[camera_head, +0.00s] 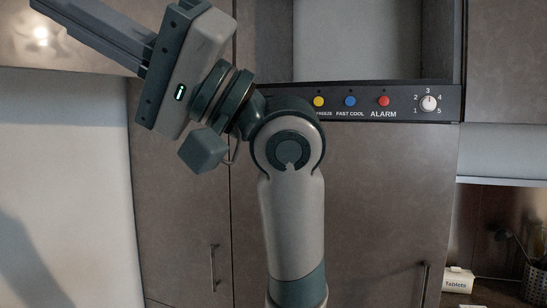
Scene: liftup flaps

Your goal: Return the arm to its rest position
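One arm of mine rises from the bottom edge, just right of centre, and bends to the upper left. I take it to be my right arm. Its gripper (92,37) points to the upper left, in front of the upper cabinets. The two grey fingers lie side by side with no gap showing, and nothing is seen between them. Their tips are at the picture's top left edge. My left gripper is not in view.
Behind the arm stands a tall brown cabinet (380,200) with an open compartment (375,40) and a control panel (445,88) with coloured buttons and a dial. A white Tablets box (458,280) and a mesh holder (537,279) stand at lower right.

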